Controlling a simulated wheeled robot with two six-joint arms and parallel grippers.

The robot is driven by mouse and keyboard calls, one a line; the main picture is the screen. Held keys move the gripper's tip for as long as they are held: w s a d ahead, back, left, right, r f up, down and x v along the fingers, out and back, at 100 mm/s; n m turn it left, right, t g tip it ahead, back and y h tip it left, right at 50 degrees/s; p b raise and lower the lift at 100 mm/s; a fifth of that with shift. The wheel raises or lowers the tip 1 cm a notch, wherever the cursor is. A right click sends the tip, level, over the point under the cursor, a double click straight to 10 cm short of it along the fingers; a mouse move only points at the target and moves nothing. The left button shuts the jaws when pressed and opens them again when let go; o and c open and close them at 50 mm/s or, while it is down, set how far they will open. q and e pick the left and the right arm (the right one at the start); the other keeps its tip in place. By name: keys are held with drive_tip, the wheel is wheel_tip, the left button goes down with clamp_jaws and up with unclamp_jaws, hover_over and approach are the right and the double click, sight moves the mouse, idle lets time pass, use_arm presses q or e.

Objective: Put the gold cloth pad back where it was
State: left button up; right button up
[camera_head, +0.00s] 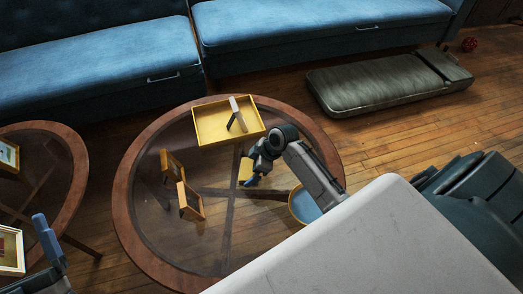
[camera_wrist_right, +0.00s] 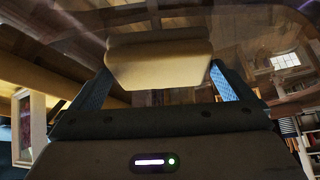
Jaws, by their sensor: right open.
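The gold cloth pad (camera_head: 245,168) is a small yellow block on the round glass-topped table, just below the yellow tray. My right gripper (camera_head: 248,179) is at the pad, its arm coming in from the right. In the right wrist view the pad (camera_wrist_right: 158,64) shows between the two blue fingers, which are spread open with a gap on either side. Whether the pad rests on the glass is hard to tell. My left gripper (camera_head: 48,240) is partly in view at the lower left edge, with a blue finger showing and its jaws unclear.
The yellow tray (camera_head: 207,129) holds a small upright item (camera_head: 236,112). Two wooden frames (camera_head: 171,166) (camera_head: 190,200) stand left of the pad. A blue bowl (camera_head: 303,206) is to the right, partly hidden by my arm. A second round table (camera_head: 72,165) is at left.

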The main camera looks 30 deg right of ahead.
drive_tip(key=p+v, duration=0.1)
drive_tip(key=v, duration=0.4)
use_arm(q)
wheel_tip(320, 180, down, 13)
drive_tip(key=n+g+p, duration=0.1)
drive_tip(key=g, duration=0.7)
drive_tip(key=shift+s+d+f, duration=0.2)
drive_tip(key=shift+s+d, duration=0.1)
drive_tip(key=shift+s, duration=0.15)
use_arm(e)
drive_tip(key=s+a+r+m+t+h, duration=0.1)
drive_tip(key=s+a+r+m+t, duration=0.1)
drive_tip(key=s+r+m+t, duration=0.3)
drive_tip(key=s+a+r+m+t+h, duration=0.2)
drive_tip(key=s+r+m+t, duration=0.3)
drive_tip(key=r, duration=0.9)
drive_tip(key=s+a+t, duration=0.1)
drive_tip(key=s+t, duration=0.1)
drive_tip(key=s, duration=0.1)
drive_tip(key=shift+s+a+r+m+t, duration=0.15)
drive_tip(key=shift+s+r+m+t, duration=0.15)
drive_tip(key=shift+s, duration=0.1)
